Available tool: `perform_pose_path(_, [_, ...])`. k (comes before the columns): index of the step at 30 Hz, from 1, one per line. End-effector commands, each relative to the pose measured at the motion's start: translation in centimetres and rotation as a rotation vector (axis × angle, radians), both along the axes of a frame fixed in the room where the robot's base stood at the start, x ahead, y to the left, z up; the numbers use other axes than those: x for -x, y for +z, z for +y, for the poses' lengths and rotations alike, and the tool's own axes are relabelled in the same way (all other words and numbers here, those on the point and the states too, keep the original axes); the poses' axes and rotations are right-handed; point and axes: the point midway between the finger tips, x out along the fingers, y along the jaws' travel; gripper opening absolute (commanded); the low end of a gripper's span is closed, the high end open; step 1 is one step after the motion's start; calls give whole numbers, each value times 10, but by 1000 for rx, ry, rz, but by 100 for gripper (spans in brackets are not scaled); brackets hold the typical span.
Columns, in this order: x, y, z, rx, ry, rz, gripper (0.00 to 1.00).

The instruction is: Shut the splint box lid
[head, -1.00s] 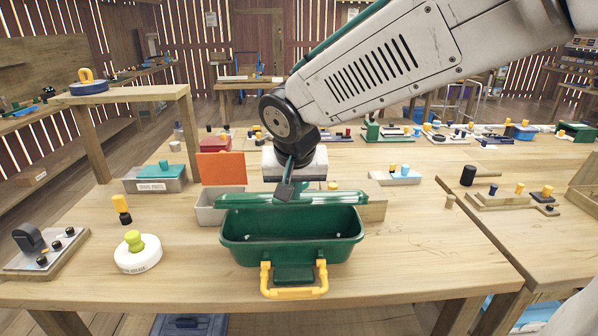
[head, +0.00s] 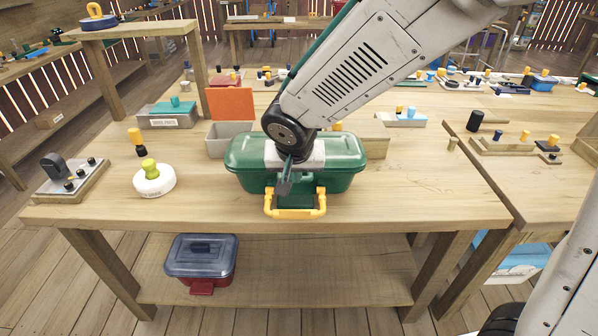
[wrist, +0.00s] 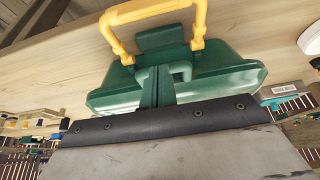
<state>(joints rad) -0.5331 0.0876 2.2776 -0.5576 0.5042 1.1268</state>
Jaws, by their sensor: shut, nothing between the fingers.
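A green box (head: 345,182) stands near the front edge of the table, its green lid (head: 343,148) down over its top. I see no label naming it the splint box. A yellow handle (head: 296,212) hangs at its front. My gripper (head: 284,188) is shut and empty, pointing down at the lid's front edge near the dark green latch. In the wrist view the shut fingers (wrist: 157,80) overlap the lid (wrist: 215,85) near the latch (wrist: 162,38). Whether they touch it I cannot tell. My wrist hides the middle of the lid.
A grey bin (head: 228,137) with a raised orange lid (head: 231,103) stands behind left. A white round container (head: 154,180) stands left of the green box. A wooden block (head: 368,134) is behind right. The tabletop right of the box is clear.

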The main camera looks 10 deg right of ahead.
Motion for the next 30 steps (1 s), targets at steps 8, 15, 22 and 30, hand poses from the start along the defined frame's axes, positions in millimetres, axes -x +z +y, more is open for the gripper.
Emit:
perform_pose_path(8, [17,38,0,-2,-1,-1,0])
perform_pose_path(15, [70,41,7,-2,-2,-1,0])
perform_pose_path(22, [98,43,10,-1,-5,-1,0])
perform_pose_path(30, [103,42,9,27,36,7,0])
